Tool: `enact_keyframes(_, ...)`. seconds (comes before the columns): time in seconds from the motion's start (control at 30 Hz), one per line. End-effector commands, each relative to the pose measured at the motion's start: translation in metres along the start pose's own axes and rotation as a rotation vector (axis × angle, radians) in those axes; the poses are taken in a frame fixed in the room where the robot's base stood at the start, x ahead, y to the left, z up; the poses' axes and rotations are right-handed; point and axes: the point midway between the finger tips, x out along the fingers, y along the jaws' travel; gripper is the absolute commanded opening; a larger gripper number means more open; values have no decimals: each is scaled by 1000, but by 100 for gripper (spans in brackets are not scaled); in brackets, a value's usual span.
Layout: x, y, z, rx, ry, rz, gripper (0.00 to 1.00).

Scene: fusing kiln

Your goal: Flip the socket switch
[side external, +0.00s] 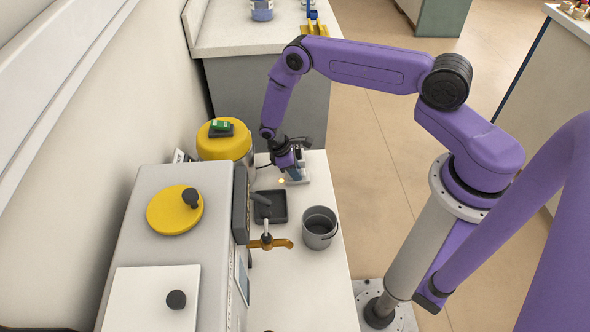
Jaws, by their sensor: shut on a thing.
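A small pale grey block, which looks like the socket unit with its switch (303,179), sits on the white bench top near its far end. My gripper (293,174) points down at this block and is shut on it, at what appears to be its switch part. The fingers and the switch itself are small and partly hidden by my wrist, so the switch position cannot be made out.
A grey kiln body with a yellow disc (163,212) stands left. A dark square tray (271,208), a grey bucket (319,230) and an orange-handled tap-like part (268,242) are near. A yellow drum (222,147) stands behind left.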

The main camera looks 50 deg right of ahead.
Motion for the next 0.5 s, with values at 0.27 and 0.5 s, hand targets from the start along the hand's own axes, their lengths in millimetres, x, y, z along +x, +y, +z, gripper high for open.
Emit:
enact_keyframes(0.27,0,0,4,2,90,-3,1)
enact_keyframes(0.5,1,-1,8,3,206,-3,1)
